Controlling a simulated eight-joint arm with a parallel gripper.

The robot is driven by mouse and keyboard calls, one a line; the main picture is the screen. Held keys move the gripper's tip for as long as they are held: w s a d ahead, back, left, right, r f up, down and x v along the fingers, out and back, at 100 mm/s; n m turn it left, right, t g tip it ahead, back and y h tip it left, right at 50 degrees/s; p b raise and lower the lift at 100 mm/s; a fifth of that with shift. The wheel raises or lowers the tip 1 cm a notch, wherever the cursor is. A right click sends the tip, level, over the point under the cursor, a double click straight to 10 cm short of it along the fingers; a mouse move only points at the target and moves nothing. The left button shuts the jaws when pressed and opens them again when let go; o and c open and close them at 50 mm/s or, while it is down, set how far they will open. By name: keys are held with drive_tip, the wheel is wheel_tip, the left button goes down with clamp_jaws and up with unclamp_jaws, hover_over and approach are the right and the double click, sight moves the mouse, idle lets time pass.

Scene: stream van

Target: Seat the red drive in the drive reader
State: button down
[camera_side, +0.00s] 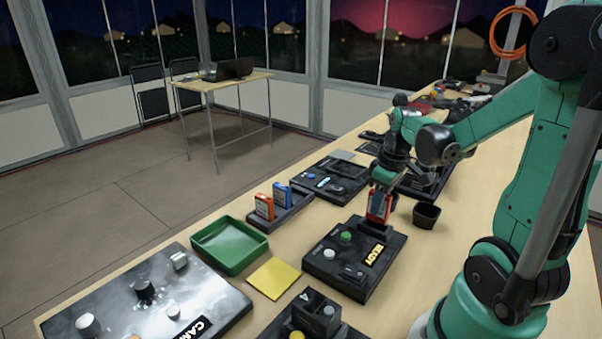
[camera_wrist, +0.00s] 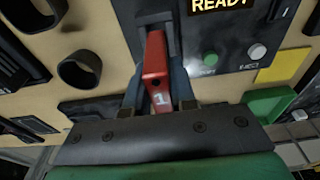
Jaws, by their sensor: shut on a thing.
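The red drive (camera_side: 378,208) is upright between the fingers of my gripper (camera_side: 381,190), at the back edge of the drive reader (camera_side: 352,245). The reader is a black box with a lit READY sign, a green button and a pale button. In the wrist view the red drive (camera_wrist: 156,66), marked 1, is held between the fingers (camera_wrist: 160,98), its far end at a dark slot housing on the reader (camera_wrist: 215,42). How deep its lower end sits is hidden. My gripper is shut on it.
A rack (camera_side: 292,208) with an orange and a blue drive stands left of the reader. A green tray (camera_side: 229,262) and a yellow pad (camera_side: 274,278) lie nearer the front. A black cup (camera_side: 426,215) stands close on the right. Other black devices crowd the bench.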

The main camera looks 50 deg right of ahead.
sight(376, 219)
drive_tip(key=shift+f, duration=1.7)
drive_tip(key=c, duration=0.7)
unclamp_jaws()
drive_tip(key=shift+o, duration=0.2)
drive_tip(key=shift+r, duration=0.15)
drive_tip(key=shift+s+r, duration=0.2)
drive_tip(key=shift+r, duration=1.15)
drive_tip(key=shift+s+r, duration=0.15)
drive_tip(key=shift+r, duration=1.2)
drive_tip(key=w+a+r+t, duration=0.2)
drive_tip(key=a+t, duration=0.1)
drive_tip(key=a, duration=0.5)
drive_tip(key=w+a+r+t, duration=0.2)
drive_tip(key=w+a, duration=0.1)
drive_tip(key=a, duration=0.6)
drive_tip(key=shift+w+a+t, duration=0.25)
drive_tip(key=shift+t, duration=0.15)
